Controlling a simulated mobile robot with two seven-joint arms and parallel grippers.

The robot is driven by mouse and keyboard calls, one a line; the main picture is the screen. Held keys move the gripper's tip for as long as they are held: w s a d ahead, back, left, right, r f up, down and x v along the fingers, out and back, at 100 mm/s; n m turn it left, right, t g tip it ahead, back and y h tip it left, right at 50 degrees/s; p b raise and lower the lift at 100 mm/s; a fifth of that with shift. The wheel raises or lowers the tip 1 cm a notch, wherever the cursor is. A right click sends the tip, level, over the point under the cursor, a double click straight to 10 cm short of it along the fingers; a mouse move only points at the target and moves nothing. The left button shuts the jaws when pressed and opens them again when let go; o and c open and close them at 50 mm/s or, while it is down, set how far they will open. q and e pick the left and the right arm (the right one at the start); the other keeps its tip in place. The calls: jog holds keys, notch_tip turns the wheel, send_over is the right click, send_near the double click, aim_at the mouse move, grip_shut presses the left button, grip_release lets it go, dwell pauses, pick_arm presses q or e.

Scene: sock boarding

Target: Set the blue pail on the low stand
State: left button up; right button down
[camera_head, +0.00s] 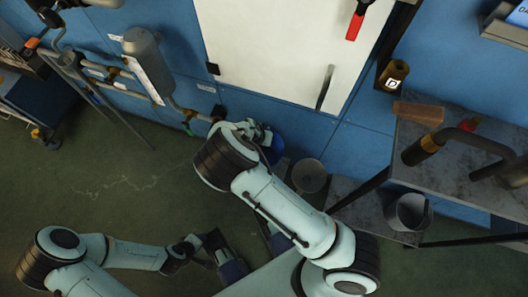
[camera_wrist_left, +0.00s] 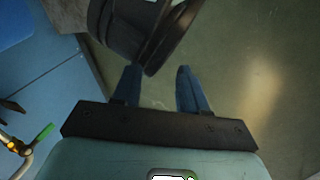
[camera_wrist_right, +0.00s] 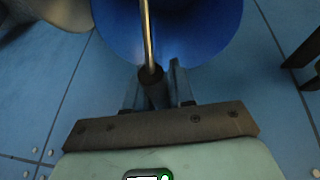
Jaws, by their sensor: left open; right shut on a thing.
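The blue pail (camera_head: 278,149) hangs from my right gripper (camera_head: 264,133) in front of the blue wall, partly hidden by my right arm in the head view. The right wrist view shows the pail's blue side (camera_wrist_right: 200,30) and its thin handle (camera_wrist_right: 148,35), with the right gripper's fingers (camera_wrist_right: 156,88) shut on the handle. A low grey surface (camera_head: 345,192), which looks like the low stand, lies right of the pail, beside the bench leg. My left gripper (camera_head: 229,266) is open and empty, low in the head view; its fingers (camera_wrist_left: 156,78) are apart in the left wrist view.
A grey round container (camera_head: 309,176) is between the pail and the low surface. A grey bucket (camera_head: 410,212) stands farther right. A grey bench (camera_head: 459,140) holds a wooden block (camera_head: 418,113). Pipes (camera_head: 150,65) run along the left wall. The green floor (camera_head: 130,185) is open at left.

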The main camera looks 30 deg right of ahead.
jog(key=b, duration=0.3)
send_near(263, 150)
jog(key=s+d+r, duration=0.2)
pick_arm(q)
notch_tip(263, 150, down, 7)
jog(key=a+b, duration=0.1)
jog(key=a, duration=0.2)
jog(key=shift+n+y, duration=0.3)
jog(key=shift+y, duration=0.1)
pick_arm(e)
jog(key=shift+s+f, duration=0.2)
jog(key=shift+f, duration=2.65)
pick_arm(q)
jog(key=shift+s+f+g+b, duration=0.1)
jog(key=shift+s+g+b, duration=0.1)
jog(key=shift+g+b, duration=0.1)
pick_arm(e)
jog(key=shift+f, duration=0.1)
jog(key=c, duration=1)
grip_release()
jog(key=shift+o, duration=0.2)
